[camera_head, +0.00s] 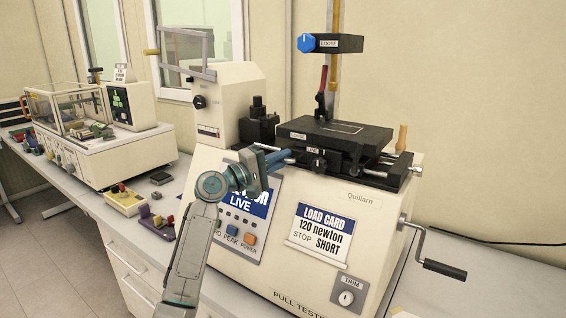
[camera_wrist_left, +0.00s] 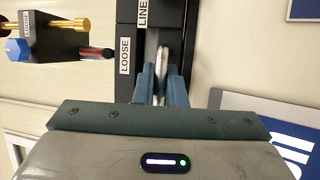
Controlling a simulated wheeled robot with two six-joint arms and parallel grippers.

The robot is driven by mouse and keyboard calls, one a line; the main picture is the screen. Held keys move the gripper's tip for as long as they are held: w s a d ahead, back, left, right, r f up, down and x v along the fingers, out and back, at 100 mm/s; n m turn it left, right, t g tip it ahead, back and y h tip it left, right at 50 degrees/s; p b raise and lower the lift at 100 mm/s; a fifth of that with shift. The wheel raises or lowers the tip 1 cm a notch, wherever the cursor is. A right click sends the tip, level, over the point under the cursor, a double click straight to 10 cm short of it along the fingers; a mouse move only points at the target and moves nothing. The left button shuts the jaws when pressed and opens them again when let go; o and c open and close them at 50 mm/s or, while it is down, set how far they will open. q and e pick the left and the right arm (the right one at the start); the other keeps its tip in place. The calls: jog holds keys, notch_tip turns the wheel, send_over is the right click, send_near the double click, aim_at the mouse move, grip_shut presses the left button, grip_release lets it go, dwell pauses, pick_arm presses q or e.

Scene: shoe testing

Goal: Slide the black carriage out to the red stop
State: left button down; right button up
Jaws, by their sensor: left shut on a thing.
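The black carriage (camera_head: 340,137) sits on top of the cream pull tester, with a flat plate and labels along its front edge. In the left wrist view its dark side (camera_wrist_left: 125,20) carries the labels LOOSE and LINE. My left gripper (camera_head: 286,158) is at the carriage's left front, its blue fingers shut on a small metal handle. The handle (camera_wrist_left: 162,62) shows between the fingers in the left wrist view. A red lever (camera_head: 323,79) stands above the carriage; I cannot make out a separate red stop. My right gripper is out of view.
A post with a blue knob (camera_head: 306,43) rises behind the carriage. A crank (camera_head: 443,268) sticks out at the machine's right. The load card (camera_head: 320,231) reads 120 newton, STOP SHORT. Another bench machine (camera_head: 95,125) stands at the left.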

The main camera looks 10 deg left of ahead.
pick_arm(q)
jog(key=shift+a, duration=0.15)
jog(key=c, duration=1.5)
grip_release()
jog(key=shift+w+a, duration=0.1)
jog(key=b+v, duration=0.4)
jog(key=v, duration=0.6)
jog(key=shift+s+a, duration=0.2)
jog(key=shift+s, duration=0.15)
jog(key=shift+f, duration=0.1)
